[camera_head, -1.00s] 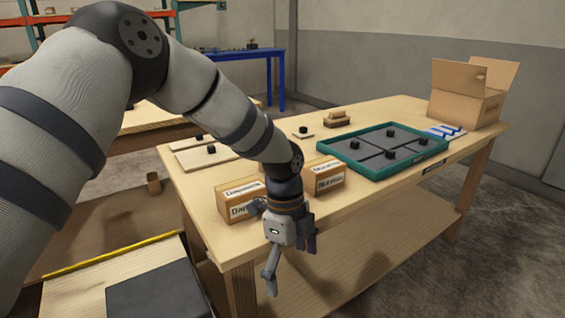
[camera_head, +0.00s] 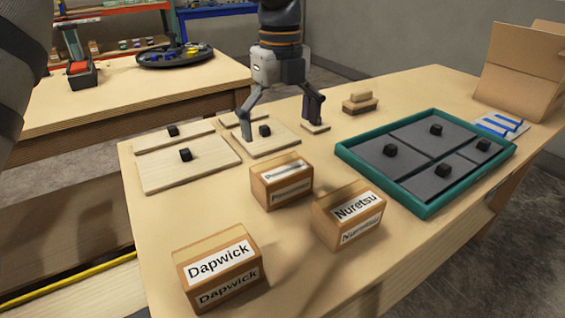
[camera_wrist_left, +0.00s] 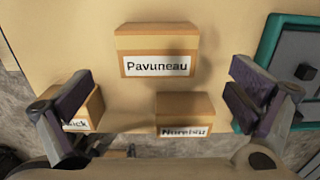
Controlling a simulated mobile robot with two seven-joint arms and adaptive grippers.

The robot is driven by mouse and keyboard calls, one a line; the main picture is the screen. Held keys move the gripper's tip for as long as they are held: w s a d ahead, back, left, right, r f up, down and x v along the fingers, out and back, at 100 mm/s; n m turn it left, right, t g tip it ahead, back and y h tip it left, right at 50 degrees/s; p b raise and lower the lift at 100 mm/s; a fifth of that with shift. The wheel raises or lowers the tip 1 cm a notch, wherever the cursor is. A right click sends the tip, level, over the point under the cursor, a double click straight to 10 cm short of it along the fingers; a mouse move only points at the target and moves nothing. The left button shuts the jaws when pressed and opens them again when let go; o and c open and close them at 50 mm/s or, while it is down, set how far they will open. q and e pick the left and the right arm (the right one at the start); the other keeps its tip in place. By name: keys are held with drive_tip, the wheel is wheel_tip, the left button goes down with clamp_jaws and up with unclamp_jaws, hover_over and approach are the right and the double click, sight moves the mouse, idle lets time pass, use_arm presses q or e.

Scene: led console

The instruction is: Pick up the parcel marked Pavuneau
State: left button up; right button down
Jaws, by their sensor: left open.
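The parcel marked Pavuneau (camera_wrist_left: 157,52) is a small brown box with a white label, readable in the left wrist view. In the head view it matches the middle parcel (camera_head: 281,181), whose label is too blurred to read. My left gripper (camera_head: 280,115) is open and empty, beyond and above that parcel in the head view. In the left wrist view its fingers (camera_wrist_left: 160,97) stand apart on either side, with the Pavuneau parcel between and beyond them. The Dapwick parcel (camera_head: 218,268) is at the front left. The Nuretsu parcel (camera_head: 348,215) is at the right. My right gripper is out of view.
A teal-rimmed tray (camera_head: 425,205) with grey panels and black knobs lies to the right. Pale boards (camera_head: 188,170) with black knobs lie at the left. Stacked wood blocks (camera_head: 360,104) and an open carton (camera_head: 523,70) stand farther back. Bare tabletop surrounds the parcels.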

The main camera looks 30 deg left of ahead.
sight(282, 166)
use_arm(q)
drive_tip(key=f, duration=1.1)
drive_tip(key=shift+s+d+f, duration=0.25)
drive_tip(key=shift+s+d, duration=0.05)
drive_tip(key=shift+s, duration=0.1)
drive_tip(key=shift+r, duration=0.1)
drive_tip(key=c, duration=1.2)
